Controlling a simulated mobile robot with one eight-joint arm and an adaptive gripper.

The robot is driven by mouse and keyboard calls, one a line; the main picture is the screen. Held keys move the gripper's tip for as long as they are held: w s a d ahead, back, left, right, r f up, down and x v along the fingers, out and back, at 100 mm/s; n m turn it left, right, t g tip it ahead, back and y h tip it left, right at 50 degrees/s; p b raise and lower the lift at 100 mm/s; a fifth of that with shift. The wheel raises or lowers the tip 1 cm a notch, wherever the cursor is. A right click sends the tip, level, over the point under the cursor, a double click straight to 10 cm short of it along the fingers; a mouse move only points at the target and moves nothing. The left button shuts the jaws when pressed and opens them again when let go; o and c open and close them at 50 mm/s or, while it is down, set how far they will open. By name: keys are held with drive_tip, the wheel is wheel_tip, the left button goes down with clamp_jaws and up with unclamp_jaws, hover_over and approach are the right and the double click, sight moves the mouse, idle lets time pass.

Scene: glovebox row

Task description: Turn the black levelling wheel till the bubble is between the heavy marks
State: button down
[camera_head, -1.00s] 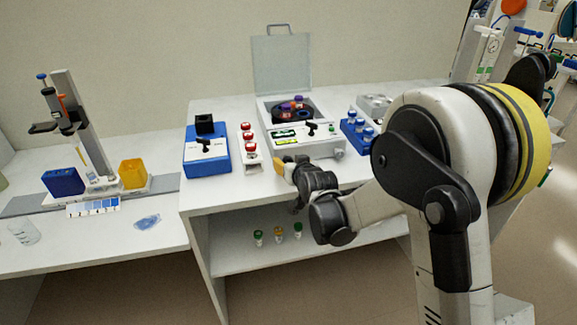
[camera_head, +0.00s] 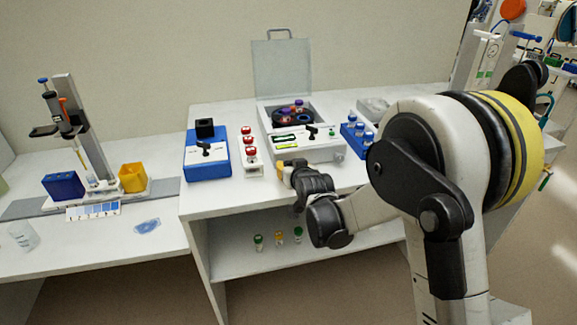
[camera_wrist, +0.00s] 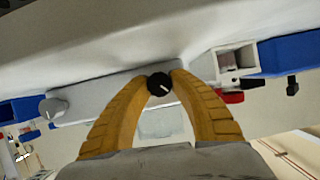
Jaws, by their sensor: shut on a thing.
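The black levelling wheel (camera_wrist: 159,84) sits between my yellow fingertips in the wrist view, with a pale pointer line on its face. My gripper (camera_wrist: 160,82) is shut on it, one finger on each side. In the head view my gripper (camera_head: 281,171) is at the lower front of the white centrifuge (camera_head: 325,155), whose lid (camera_head: 282,68) stands open. The wheel is hidden there behind the fingers. A small yellow-green window (camera_head: 287,146) shows on the centrifuge front; bubble and heavy marks are too small to make out.
A blue device (camera_head: 208,168) and a rack of red-capped tubes (camera_head: 250,155) stand left of the centrifuge. A blue rack (camera_head: 357,138) stands right of it. Several capped vials (camera_head: 279,237) are on the lower shelf (camera_head: 330,250). A grey knob (camera_wrist: 52,107) shows left in the wrist view.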

drive_tip(key=shift+n+t+h, duration=0.5)
drive_tip(key=shift+n+h, duration=0.8)
drive_tip(key=shift+n, duration=0.6)
drive_tip(key=c, duration=1.1)
unclamp_jaws()
